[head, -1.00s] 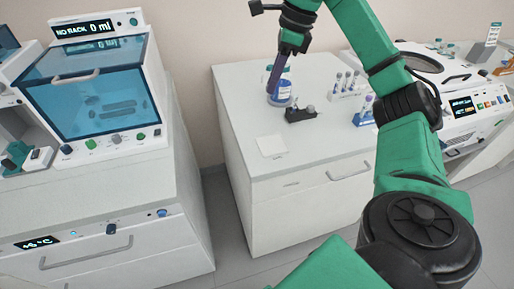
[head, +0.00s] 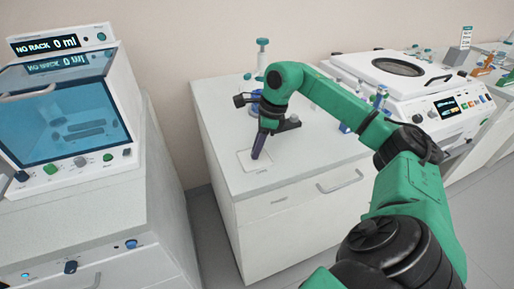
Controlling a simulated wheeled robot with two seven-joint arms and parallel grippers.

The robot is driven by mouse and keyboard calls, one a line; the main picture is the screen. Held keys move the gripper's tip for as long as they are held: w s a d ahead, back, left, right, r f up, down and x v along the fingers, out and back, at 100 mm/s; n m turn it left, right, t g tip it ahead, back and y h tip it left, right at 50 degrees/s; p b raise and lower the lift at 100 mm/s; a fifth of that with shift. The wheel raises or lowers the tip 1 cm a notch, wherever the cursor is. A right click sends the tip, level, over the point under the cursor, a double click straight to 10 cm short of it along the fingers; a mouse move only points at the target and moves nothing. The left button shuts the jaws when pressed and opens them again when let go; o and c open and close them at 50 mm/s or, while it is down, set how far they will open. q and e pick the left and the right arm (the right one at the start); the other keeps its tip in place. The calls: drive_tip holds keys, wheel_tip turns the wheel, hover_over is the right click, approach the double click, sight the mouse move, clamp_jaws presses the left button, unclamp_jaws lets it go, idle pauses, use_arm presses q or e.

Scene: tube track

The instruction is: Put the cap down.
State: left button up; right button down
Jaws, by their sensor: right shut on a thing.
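My right gripper (head: 257,155) points down at the front left of the white counter, low over a pale square pad (head: 245,160). Its dark purple fingers are shut, and the cap between them is too small or hidden to make out. I cannot tell whether the cap touches the pad. A bottle with blue (head: 254,106) is mostly hidden behind my right arm. My left gripper is not in view.
A tall teal-topped vessel (head: 262,55) is at the back. A centrifuge-like machine (head: 400,75) is to the right and a blue-windowed machine (head: 65,120) to the left. The counter's front edge is clear.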

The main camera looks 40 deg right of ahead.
drive_tip(key=shift+f, duration=0.15)
drive_tip(key=c, duration=0.8)
unclamp_jaws()
drive_tip(key=shift+r, duration=0.35)
drive_tip(key=p+v, duration=0.1)
drive_tip(key=v, duration=1)
drive_tip(key=shift+d+r, duration=0.1)
drive_tip(key=shift+r, duration=0.2)
